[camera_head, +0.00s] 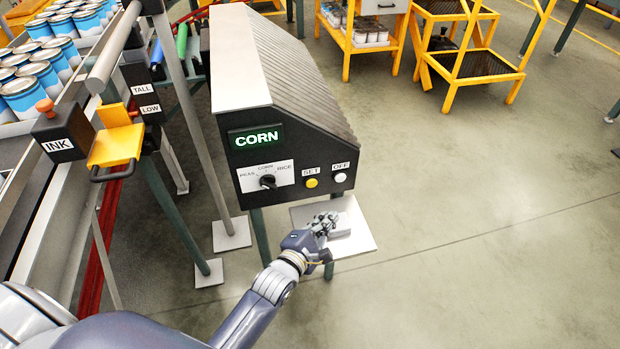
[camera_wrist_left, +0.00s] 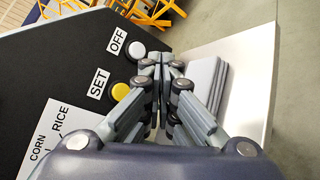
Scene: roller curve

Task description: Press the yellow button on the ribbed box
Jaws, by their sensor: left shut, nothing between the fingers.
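The ribbed box (camera_head: 285,60) is dark with a grey ribbed sloping top, and its display reads CORN. The yellow button (camera_head: 312,183) sits on its front face under a SET label. It also shows in the left wrist view (camera_wrist_left: 120,91), just left of the fingers. A white button (camera_head: 340,177) under an OFF label is to its right. My left gripper (camera_head: 325,222) is below and in front of the buttons, apart from the yellow one in the head view. Its fingers are shut and empty, seen in the wrist view (camera_wrist_left: 160,65). My right gripper is not in view.
A selector dial (camera_head: 268,181) marked PEAS, CORN and RICE is left of the yellow button. A pale shelf (camera_head: 365,236) with a grey stack (camera_head: 341,226) lies below the buttons. An INK box (camera_head: 62,135) and a yellow bracket (camera_head: 115,145) stand left.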

